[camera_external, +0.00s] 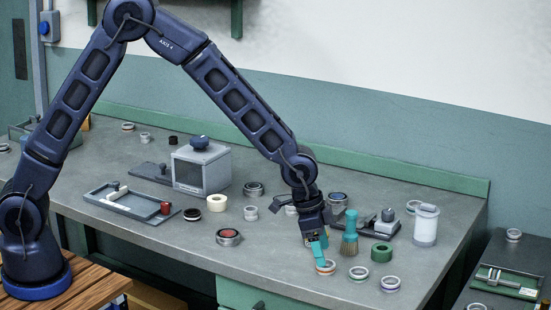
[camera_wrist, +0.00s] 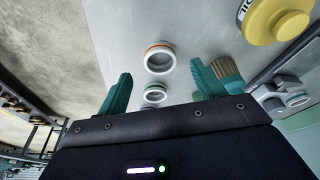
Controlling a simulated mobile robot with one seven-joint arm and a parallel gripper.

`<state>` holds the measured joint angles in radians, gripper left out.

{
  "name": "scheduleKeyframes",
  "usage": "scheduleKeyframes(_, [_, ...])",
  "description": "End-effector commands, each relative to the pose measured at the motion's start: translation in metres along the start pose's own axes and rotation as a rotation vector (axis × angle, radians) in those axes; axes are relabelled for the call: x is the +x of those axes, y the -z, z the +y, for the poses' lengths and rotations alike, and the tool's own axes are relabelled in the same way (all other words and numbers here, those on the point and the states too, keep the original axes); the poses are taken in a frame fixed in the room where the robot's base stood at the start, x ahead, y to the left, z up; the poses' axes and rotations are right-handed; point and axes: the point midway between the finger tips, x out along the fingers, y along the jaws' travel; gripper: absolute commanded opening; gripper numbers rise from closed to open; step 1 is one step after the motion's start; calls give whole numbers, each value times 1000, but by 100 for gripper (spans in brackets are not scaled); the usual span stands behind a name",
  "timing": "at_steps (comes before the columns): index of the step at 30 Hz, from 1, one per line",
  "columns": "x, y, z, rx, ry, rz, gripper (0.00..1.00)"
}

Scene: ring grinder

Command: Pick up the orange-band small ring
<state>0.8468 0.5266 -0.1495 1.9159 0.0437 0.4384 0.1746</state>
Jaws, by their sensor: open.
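The orange-band small ring (camera_external: 326,267) lies flat near the front edge of the bench, right at my fingertips. In the wrist view this white ring with an orange band (camera_wrist: 160,57) shows ahead of the gap between my fingers, its hole open and empty. My gripper (camera_external: 320,258) has teal fingers and points down at the ring from above; one finger overlaps it in the external view. In the wrist view my gripper (camera_wrist: 161,74) is open with nothing between the fingers. Whether a finger touches the ring cannot be told.

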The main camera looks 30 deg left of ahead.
Motion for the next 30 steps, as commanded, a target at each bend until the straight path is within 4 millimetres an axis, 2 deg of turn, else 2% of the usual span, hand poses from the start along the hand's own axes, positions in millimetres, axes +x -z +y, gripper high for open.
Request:
scheduleKeyframes(6, [30, -1, -1, -1, 0, -2, 68])
scheduleKeyframes(14, [34, 0, -1, -1, 0, 0, 68])
scheduleKeyframes(17, [34, 0, -1, -1, 0, 0, 52])
scheduleKeyframes(22, [34, 0, -1, 0, 0, -1, 19])
scheduleKeyframes(30, [33, 0, -1, 0, 0, 0, 18])
